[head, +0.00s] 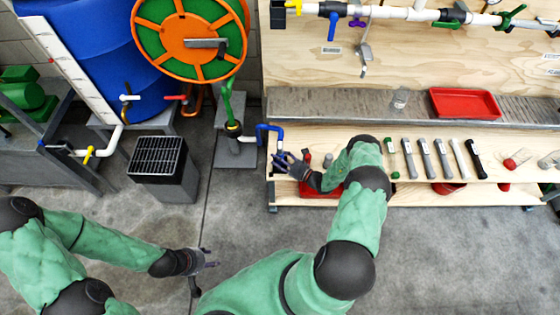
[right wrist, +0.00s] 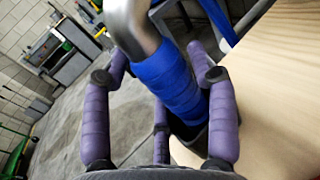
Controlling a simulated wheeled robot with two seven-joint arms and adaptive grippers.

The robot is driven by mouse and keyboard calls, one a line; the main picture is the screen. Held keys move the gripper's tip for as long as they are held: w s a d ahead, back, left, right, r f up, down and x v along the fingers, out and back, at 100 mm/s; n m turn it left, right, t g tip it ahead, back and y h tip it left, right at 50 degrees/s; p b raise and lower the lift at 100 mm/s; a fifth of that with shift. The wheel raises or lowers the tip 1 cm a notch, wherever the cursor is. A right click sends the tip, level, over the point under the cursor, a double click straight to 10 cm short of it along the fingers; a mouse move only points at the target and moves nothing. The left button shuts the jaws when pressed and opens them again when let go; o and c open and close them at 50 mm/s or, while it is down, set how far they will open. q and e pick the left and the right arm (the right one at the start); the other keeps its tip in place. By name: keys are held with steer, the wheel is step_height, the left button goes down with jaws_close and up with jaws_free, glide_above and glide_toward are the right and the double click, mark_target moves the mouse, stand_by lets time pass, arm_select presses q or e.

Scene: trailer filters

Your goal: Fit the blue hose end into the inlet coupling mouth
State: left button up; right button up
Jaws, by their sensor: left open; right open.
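The blue hose end (right wrist: 172,82) is a blue-sleeved cylinder below a bent silver pipe in the right wrist view. Its lower end meets a dark, cup-like piece (right wrist: 190,133), possibly the inlet coupling mouth; how deep it sits is hidden. My right gripper (right wrist: 160,62) is open, its purple fingers standing around the blue sleeve. In the head view my right gripper (head: 284,160) is at the bench's left end, below a blue bent pipe (head: 268,128). My left gripper (head: 206,261) is open and empty over the floor.
The wooden bench shelf (head: 330,140) holds a row of several tools to the right. A red tray (head: 465,103) lies on the grey ledge above. A dark grated box (head: 160,158) and a blue barrel (head: 105,60) stand at left. The floor in front is clear.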

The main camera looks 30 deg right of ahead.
steer(key=c, duration=0.9)
steer(key=shift+c, duration=0.2)
steer(key=shift+r, duration=0.1)
